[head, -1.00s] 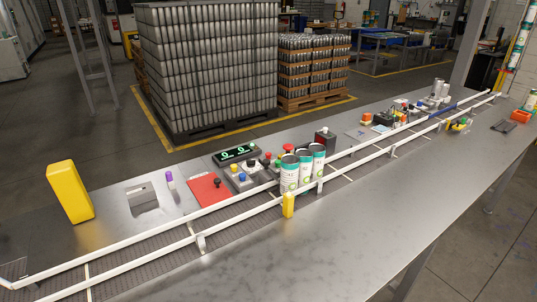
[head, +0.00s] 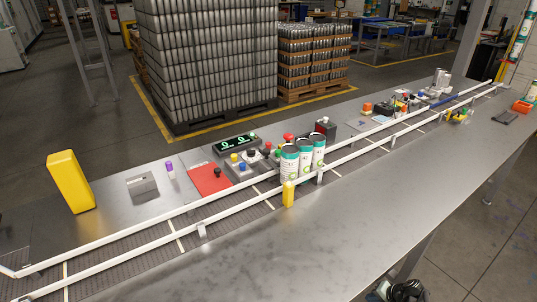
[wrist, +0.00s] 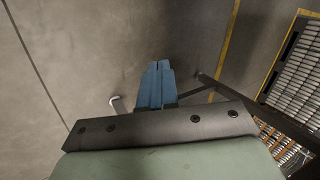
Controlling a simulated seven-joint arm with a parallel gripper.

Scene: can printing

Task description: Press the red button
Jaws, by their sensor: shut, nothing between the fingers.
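A red button (head: 288,136) shows in the head view at the back of the control boxes, partly hidden behind the cans. It is small, and I cannot make out its full shape. Several other coloured buttons, such as a blue one (head: 242,167) and a yellow one (head: 234,157), sit to its left below a black display (head: 236,143) with green digits. My gripper (wrist: 157,66) shows in the wrist view with its blue fingers shut together and empty. It hangs over bare grey floor, away from the buttons, and no button shows in the wrist view.
Three white and green cans (head: 289,166) stand on the conveyor in front of the buttons. White rails (head: 130,232) run along the conveyor. A yellow post (head: 288,194) and a tall yellow box (head: 70,182) stand nearby. The front metal tabletop (head: 290,250) is clear.

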